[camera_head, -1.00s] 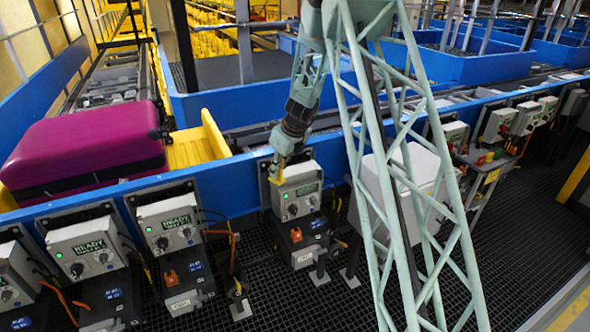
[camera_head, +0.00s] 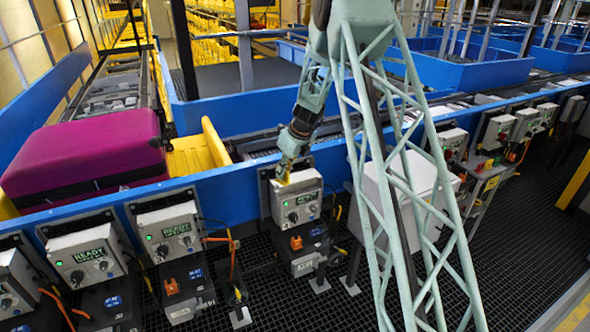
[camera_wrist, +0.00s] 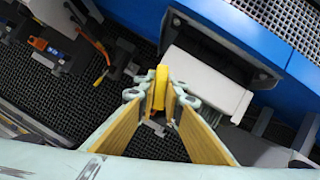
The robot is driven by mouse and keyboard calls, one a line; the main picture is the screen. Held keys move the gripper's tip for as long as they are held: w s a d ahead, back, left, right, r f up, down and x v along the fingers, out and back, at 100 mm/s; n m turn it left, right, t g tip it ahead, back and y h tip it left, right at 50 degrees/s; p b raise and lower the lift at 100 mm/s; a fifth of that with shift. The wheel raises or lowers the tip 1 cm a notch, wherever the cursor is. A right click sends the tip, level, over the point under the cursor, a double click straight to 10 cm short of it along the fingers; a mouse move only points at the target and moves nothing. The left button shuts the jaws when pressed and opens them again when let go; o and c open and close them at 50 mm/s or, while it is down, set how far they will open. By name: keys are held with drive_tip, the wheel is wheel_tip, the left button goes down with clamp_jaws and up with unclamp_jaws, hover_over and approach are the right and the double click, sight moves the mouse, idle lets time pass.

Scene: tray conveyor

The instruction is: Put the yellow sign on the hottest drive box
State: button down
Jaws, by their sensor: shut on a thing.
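My gripper (camera_wrist: 160,88) is shut on a small yellow sign (camera_wrist: 161,82), seen nearly edge-on between the fingers in the wrist view. In the head view my gripper (camera_head: 283,173) is at the upper left of a grey drive box (camera_head: 298,203) with a green display. The wrist view shows that box's pale top (camera_wrist: 205,85) just right of the sign; I cannot tell whether they touch. Other drive boxes (camera_head: 170,235) (camera_head: 85,257) (camera_head: 14,282) stand to the left, two with READY-like displays. Temperature readings are too small to tell.
A blue conveyor wall (camera_head: 235,185) runs behind the boxes. A magenta suitcase (camera_head: 85,155) lies on the conveyor at left. Orange cables (camera_head: 232,250) hang beside the boxes. More control boxes (camera_head: 500,130) are mounted at right. Dark grating floor (camera_head: 270,305) is open in front.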

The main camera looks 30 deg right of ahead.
drive_tip(key=w+d, duration=0.2)
drive_tip(key=d, duration=0.1)
drive_tip(key=w+d+p, duration=0.1)
drive_tip(key=w+d, duration=0.1)
drive_tip(key=w+d+f, duration=0.1)
drive_tip(key=w+d, duration=0.1)
drive_tip(key=d, duration=0.1)
drive_tip(key=shift+w+d+p, duration=0.3)
drive_tip(key=shift+d+p, duration=0.05)
drive_tip(key=shift+p, duration=0.05)
drive_tip(key=shift+f+p, duration=0.35)
drive_tip(key=shift+f, duration=1.4)
drive_tip(key=shift+f, duration=0.15)
drive_tip(key=c, duration=3)
unclamp_jaws()
drive_tip(key=shift+o, duration=1.3)
drive_tip(key=shift+r, duration=0.25)
drive_tip(key=b+v, duration=0.1)
drive_tip(key=v, duration=1)
drive_tip(key=shift+s+r, duration=0.2)
drive_tip(key=shift+r, duration=0.2)
